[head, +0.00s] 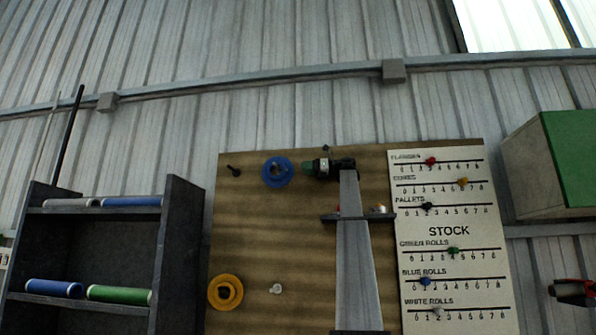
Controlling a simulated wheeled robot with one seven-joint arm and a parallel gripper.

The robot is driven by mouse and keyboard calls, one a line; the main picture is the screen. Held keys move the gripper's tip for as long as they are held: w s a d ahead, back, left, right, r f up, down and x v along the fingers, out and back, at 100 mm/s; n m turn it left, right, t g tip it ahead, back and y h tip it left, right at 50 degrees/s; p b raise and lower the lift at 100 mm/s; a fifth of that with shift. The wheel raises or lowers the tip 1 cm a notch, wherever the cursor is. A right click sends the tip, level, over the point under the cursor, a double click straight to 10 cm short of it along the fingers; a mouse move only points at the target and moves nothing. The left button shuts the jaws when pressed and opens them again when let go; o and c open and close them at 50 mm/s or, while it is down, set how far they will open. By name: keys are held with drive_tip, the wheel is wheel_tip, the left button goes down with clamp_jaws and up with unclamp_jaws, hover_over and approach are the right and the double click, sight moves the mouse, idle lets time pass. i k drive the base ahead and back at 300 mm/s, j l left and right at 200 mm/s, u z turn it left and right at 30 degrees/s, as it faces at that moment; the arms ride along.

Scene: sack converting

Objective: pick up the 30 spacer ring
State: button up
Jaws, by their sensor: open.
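Two ring-shaped things show in the head view, both against the brown board. A blue ring (277,171) with a dark centre is near the top of the board. A yellow ring (225,292) is at its lower left. I can read no number on either, so I cannot tell whether one is the 30 spacer ring.
The brown board (290,225) hangs on a corrugated wall. A dark shelf (110,256) at left holds several rolls. A stock chart (449,232) and a green-fronted box (572,155) are at right.

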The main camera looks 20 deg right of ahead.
sight(379, 210)
drive_tip(key=k, duration=1)
